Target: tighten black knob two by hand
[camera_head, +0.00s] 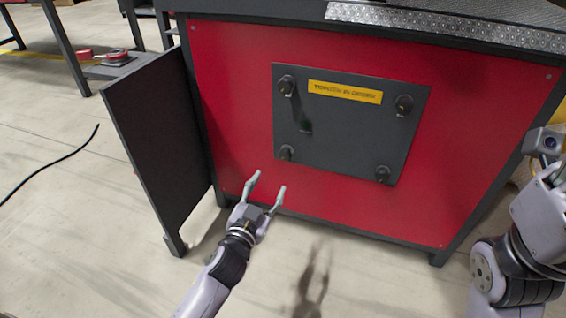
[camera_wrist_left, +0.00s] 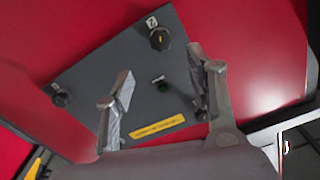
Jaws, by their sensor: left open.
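A dark grey plate (camera_head: 345,140) on the red panel carries a black knob near each corner. In the left wrist view, the knob (camera_wrist_left: 160,38) at the top of the plate has a yellow mark and a small white tag that looks like a 2. It appears to be the lower left knob (camera_head: 287,152) in the head view. My left gripper (camera_head: 267,188) is open and empty, below and left of the plate, apart from the knobs. Its spread fingers (camera_wrist_left: 160,90) show in the wrist view. My right arm is at the right edge; its fingertips are out of view.
Other knobs sit at the upper left (camera_head: 287,86), upper right (camera_head: 404,104) and lower right (camera_head: 383,174). A yellow label (camera_head: 345,92) is on the plate. A dark door panel (camera_head: 160,140) stands open at left. A black cable (camera_head: 50,165) lies on the floor.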

